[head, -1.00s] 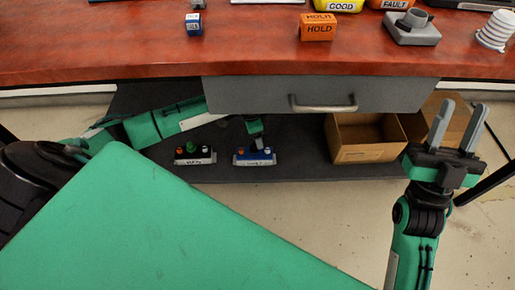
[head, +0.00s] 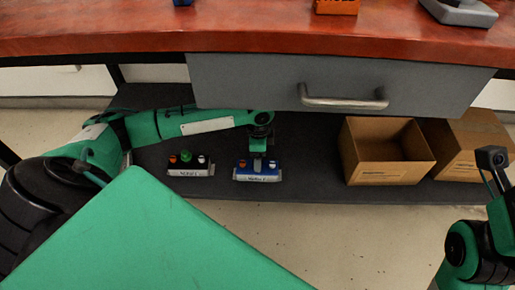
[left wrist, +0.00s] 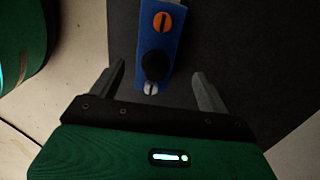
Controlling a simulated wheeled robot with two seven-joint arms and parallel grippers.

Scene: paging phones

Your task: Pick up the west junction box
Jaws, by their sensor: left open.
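Two junction boxes sit on the dark lower shelf. My left gripper (head: 257,159) points down just above the blue box. In the left wrist view, my open left gripper (left wrist: 159,80) has its fingers on either side of the end of the blue box (left wrist: 161,55), with gaps showing.
A grey drawer (head: 250,83) with a handle hangs above the shelf (head: 300,180), under the red-brown table top (head: 120,30). An open cardboard box (head: 388,170) and another carton (head: 478,140) stand at right. Shelf between blue box and cardboard is clear.

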